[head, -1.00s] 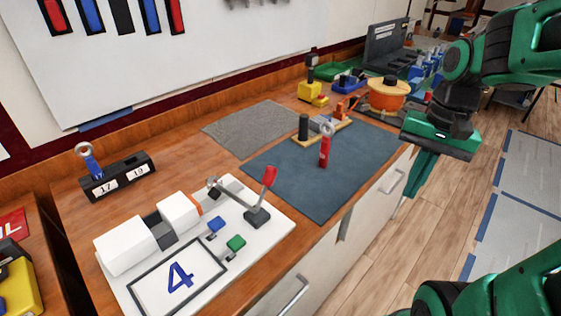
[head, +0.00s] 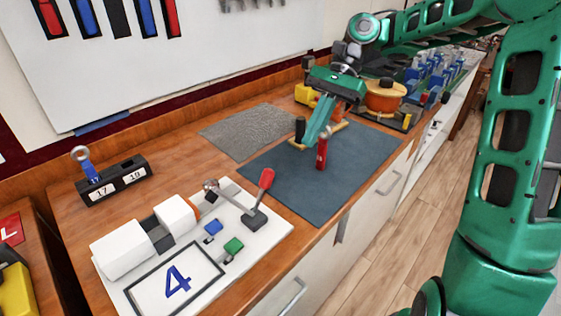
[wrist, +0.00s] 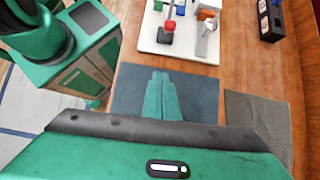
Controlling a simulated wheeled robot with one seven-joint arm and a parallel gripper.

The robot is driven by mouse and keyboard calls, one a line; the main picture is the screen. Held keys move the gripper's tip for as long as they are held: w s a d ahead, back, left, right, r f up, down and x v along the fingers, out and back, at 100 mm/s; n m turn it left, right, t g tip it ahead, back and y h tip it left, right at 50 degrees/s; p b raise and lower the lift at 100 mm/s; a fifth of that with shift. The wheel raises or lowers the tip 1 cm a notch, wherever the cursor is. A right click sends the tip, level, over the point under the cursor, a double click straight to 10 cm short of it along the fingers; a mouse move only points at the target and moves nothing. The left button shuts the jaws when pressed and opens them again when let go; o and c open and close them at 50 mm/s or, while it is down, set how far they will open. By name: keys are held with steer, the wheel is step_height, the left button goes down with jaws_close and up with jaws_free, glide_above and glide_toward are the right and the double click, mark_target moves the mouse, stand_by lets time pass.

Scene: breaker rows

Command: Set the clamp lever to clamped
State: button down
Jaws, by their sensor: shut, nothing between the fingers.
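A lever with a red grip (head: 266,180) stands tilted on a dark base on the white board (head: 274,235) at the front left. It looks like the clamp lever; no marking of its setting is readable. Its red knob also shows in the wrist view (wrist: 169,26). My gripper (head: 309,142) is shut and empty, pointing down over the blue-grey mat (head: 300,190), well apart from the lever. Its fingers (wrist: 161,74) show over the mat in the wrist view. In the head view it partly hides a wooden fixture (head: 297,145) on the mat.
The board also carries white blocks, blue and green buttons and a panel marked 4 (head: 177,281). An orange pot (head: 384,97) and yellow block stand farther back.

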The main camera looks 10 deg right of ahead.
steer(key=shift+w+r+g+y, duration=0.35)
steer(key=shift+w+r, duration=0.2)
steer(key=shift+r, duration=0.25)
steer(key=s+a+f, duration=0.5)
steer(key=s+a, duration=0.1)
steer(key=a, duration=0.2)
steer(key=shift+a+f, duration=0.15)
steer(key=shift+s, duration=0.1)
stand_by(0.6)
